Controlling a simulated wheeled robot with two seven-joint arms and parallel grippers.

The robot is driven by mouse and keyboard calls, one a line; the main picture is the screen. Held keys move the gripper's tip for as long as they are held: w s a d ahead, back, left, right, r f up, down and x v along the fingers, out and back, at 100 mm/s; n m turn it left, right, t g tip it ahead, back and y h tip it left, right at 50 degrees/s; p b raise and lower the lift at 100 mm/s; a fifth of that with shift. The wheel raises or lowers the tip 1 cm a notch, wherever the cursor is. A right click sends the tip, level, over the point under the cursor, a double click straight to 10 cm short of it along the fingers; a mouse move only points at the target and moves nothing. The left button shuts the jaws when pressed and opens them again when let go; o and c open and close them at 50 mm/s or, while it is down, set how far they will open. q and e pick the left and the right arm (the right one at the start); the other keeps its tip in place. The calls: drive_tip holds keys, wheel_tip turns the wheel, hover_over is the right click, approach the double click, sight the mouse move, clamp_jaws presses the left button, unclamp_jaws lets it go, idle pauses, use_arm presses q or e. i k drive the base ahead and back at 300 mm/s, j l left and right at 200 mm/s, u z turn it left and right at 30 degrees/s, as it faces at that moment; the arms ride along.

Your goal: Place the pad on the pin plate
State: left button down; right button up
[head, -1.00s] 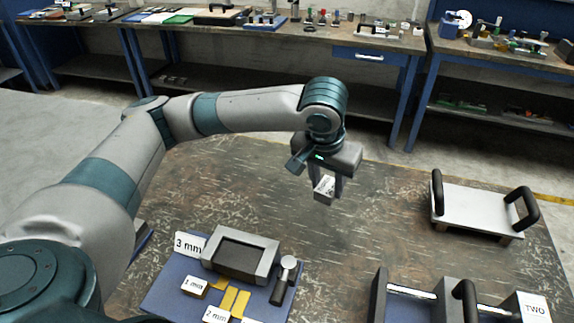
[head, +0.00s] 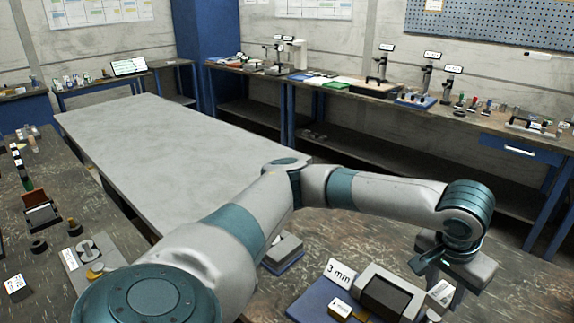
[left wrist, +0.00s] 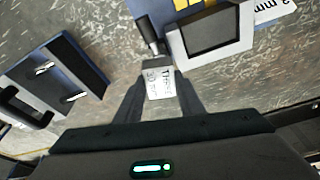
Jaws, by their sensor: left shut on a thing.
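My left gripper (head: 455,295) is shut on a small light block (head: 440,293) with a printed label, held above the dark worn table. The block also shows between the fingers in the left wrist view (left wrist: 160,82). I cannot tell for sure that this block is the pad. A dark fixture with blue sides and two shiny pins (left wrist: 55,80) lies at the left of the left wrist view, apart from the gripper. It may be the pin plate; I cannot tell. My right gripper is not in view.
A grey frame with a dark inside (head: 385,297) sits by a "3 mm" sign (head: 340,272) on a blue mat (head: 312,302), close to my left gripper. A long grey table (head: 150,150) has a bare top. A bench at the left (head: 45,205) holds several small parts.

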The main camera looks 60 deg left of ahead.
sight(94, 263)
drive_tip(key=k+u, duration=0.1)
drive_tip(key=u, duration=2.25)
drive_tip(key=i+j, duration=1)
drive_tip(key=i, duration=0.2)
